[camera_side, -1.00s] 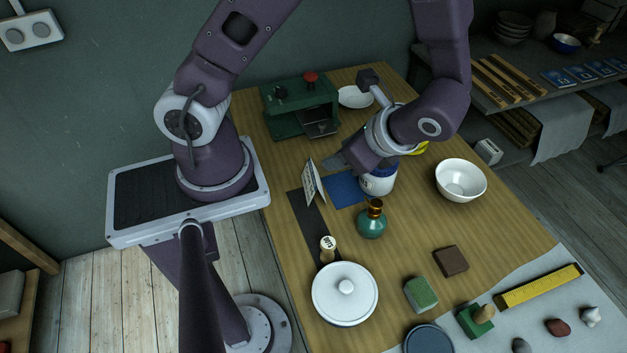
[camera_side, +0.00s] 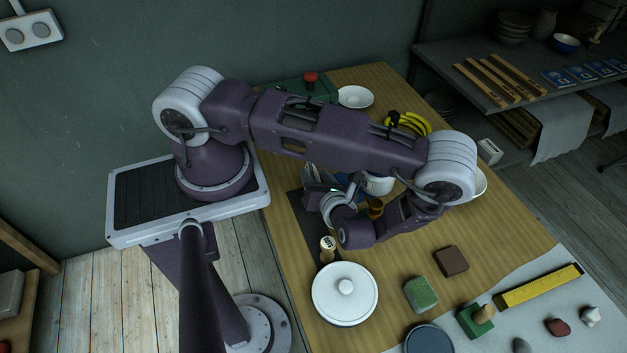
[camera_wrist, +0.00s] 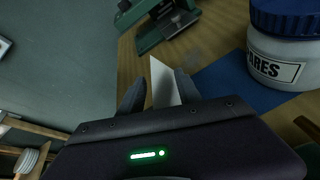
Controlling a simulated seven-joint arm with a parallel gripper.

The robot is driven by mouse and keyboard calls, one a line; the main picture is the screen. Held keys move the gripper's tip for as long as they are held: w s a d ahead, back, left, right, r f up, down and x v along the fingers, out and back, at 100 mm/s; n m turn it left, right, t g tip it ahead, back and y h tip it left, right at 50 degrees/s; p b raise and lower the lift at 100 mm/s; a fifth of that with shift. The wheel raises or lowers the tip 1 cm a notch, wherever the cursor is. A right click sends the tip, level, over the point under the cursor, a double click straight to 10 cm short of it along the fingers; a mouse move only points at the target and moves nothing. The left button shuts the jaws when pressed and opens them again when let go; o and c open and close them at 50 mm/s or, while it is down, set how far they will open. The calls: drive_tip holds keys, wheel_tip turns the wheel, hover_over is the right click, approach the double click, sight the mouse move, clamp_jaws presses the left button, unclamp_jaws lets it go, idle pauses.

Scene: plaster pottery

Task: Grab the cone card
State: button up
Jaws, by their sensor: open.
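The cone card is a white folded card that stands on the table. In the wrist view the card (camera_wrist: 162,84) shows as a pale, narrow upright shape between my two fingers. My gripper (camera_wrist: 160,92) is open, with one dark finger on each side of the card; I cannot tell whether either touches it. In the side view my gripper (camera_side: 316,190) is low over the table's left part, and my arm hides most of the card (camera_side: 308,173).
A jar with a blue lid (camera_wrist: 285,45) stands on a blue mat (camera_wrist: 232,82) right of the card. A green press (camera_wrist: 165,22) is behind.

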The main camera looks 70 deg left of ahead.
drive_tip(key=shift+c, duration=0.4)
clamp_jaws()
